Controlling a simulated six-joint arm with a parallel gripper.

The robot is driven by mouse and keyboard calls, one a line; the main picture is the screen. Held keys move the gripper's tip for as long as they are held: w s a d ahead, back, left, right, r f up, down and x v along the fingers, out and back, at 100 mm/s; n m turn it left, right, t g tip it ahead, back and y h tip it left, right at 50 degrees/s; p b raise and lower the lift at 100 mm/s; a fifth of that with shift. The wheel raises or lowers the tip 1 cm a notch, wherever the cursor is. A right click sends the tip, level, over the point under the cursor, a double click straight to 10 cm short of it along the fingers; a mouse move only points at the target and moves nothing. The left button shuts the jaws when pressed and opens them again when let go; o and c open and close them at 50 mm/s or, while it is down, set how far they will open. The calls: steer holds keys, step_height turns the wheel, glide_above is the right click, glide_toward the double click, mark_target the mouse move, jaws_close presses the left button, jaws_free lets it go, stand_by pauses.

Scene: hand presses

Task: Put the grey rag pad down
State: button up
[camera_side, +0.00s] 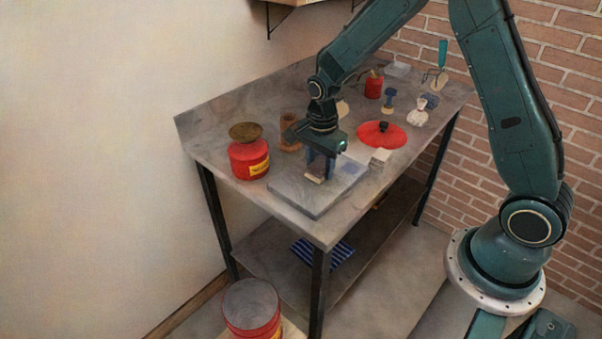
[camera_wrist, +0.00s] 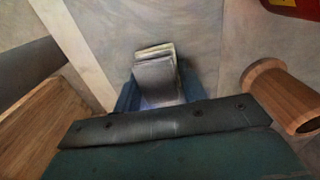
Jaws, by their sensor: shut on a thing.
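The grey rag pad (camera_wrist: 156,75) is a folded, layered block in the wrist view, held upright between the blue fingers of my gripper (camera_wrist: 157,92). In the side view, my gripper (camera_side: 320,165) points down over the flat grey slab (camera_side: 310,201) near the front of the bench, shut on the pad. A pale lower edge of the pad (camera_side: 314,179) shows beneath the fingers, close to the slab. I cannot tell whether it touches the slab. The fingers hide most of the pad in the side view.
A red can (camera_side: 249,160) with a brown top stands left of the slab, near a wooden cylinder (camera_side: 291,130). A red disc (camera_side: 382,135) with a black knob and a pale block (camera_side: 380,157) lie to the right. The slab's front area is clear.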

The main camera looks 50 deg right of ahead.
mark_target(320, 162)
steer(key=shift+f, duration=0.15)
steer(key=o, duration=0.9)
steer(key=shift+o, duration=0.2)
step_height(320, 162, up, 12)
steer(key=shift+r, duration=0.2)
stand_by(0.5)
